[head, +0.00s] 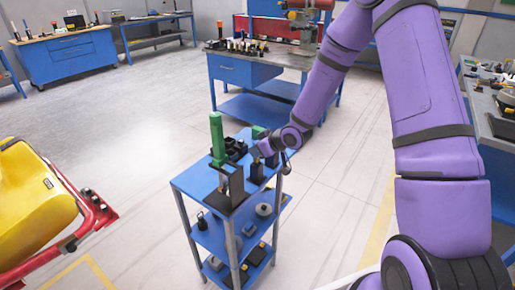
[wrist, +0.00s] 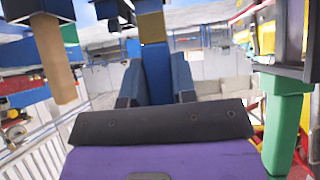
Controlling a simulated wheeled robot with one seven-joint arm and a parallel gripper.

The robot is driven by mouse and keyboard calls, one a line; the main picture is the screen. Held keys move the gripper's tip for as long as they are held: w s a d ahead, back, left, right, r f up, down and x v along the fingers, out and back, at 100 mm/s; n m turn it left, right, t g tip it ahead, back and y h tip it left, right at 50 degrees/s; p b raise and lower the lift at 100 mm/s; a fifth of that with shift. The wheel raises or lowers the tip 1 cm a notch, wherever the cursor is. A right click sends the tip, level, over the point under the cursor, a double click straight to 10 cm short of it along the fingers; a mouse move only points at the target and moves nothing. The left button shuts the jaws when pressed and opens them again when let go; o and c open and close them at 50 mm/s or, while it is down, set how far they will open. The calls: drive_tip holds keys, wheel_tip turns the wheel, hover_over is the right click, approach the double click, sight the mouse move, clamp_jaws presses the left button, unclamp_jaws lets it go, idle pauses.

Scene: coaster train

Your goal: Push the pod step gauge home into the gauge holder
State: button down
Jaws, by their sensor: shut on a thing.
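My gripper (head: 266,152) is over the right side of the blue cart's top, small in the head view. In the wrist view its two blue fingers (wrist: 157,88) are shut on a narrow blue bar with a brass-coloured block (wrist: 152,28), which I take to be the pod step gauge. The gauge's far end meets or overlaps dark parts (wrist: 112,12) at the top of the wrist view. I cannot tell if these are the gauge holder, or how deep the gauge sits. In the head view the gauge is too small to make out beside the gripper.
The blue cart (head: 188,184) carries a tall green-handled piece (head: 217,138), a dark upright stand (head: 236,183) and black blocks; loose parts lie on lower shelves. A green handle (wrist: 284,125) hangs close at right in the wrist view, a wooden handle (wrist: 56,62) at left.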

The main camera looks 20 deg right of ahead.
drive_tip(key=shift+f, duration=0.8)
drive_tip(key=shift+c, duration=0.2)
unclamp_jaws()
idle(0.4)
drive_tip(key=v, duration=0.7)
idle(0.7)
drive_tip(key=shift+r, duration=0.1)
idle(0.5)
